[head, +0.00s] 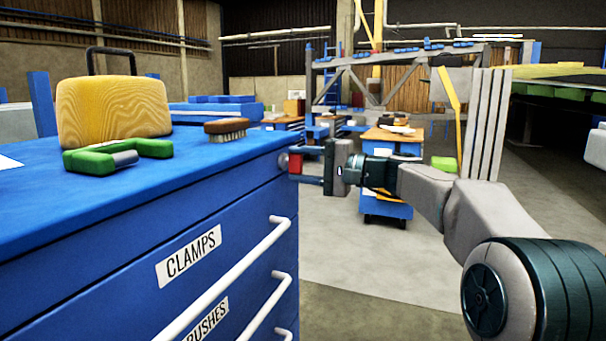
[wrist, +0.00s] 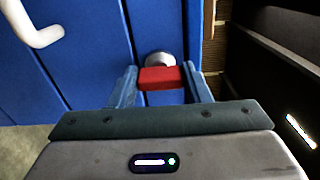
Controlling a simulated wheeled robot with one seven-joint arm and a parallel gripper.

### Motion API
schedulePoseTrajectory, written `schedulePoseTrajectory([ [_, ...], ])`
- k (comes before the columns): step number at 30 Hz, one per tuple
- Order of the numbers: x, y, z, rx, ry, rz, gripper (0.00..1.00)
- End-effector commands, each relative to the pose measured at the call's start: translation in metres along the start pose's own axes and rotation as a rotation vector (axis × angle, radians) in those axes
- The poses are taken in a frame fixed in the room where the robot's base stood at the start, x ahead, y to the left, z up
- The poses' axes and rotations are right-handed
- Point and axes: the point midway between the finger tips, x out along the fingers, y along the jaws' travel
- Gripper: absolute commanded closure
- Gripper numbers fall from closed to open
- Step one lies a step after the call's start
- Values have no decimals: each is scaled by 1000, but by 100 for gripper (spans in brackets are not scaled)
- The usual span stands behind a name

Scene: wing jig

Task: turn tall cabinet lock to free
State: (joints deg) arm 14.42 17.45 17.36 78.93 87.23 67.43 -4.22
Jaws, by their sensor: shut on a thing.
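The lock is a red handle (wrist: 162,79) on a round silver base (wrist: 159,59), set on the blue cabinet front. In the head view the red handle (head: 295,163) is at the top right corner of the blue cabinet (head: 130,240), beside the silver base (head: 283,161). My gripper (wrist: 160,84) is shut on the red handle, with one blue finger on each side of it. In the wrist view the handle lies crosswise between the fingers. The fingers partly hide its ends.
A white drawer handle (head: 230,275) juts from the cabinet front below the CLAMPS label (head: 189,256). A green clamp (head: 115,155), a brush (head: 226,129) and a yellow case (head: 113,108) lie on top. A cart (head: 385,205) stands behind my gripper. Open floor lies right of the cabinet.

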Motion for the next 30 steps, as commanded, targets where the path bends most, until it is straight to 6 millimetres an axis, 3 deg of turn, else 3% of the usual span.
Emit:
schedulePoseTrajectory([
  [19,0,3,0,-48,-4,5,79],
  [20,0,3,0,-48,-4,5,51],
  [22,0,3,0,-48,-3,5,35],
  [30,-1,1,0,-48,-1,2,35],
])
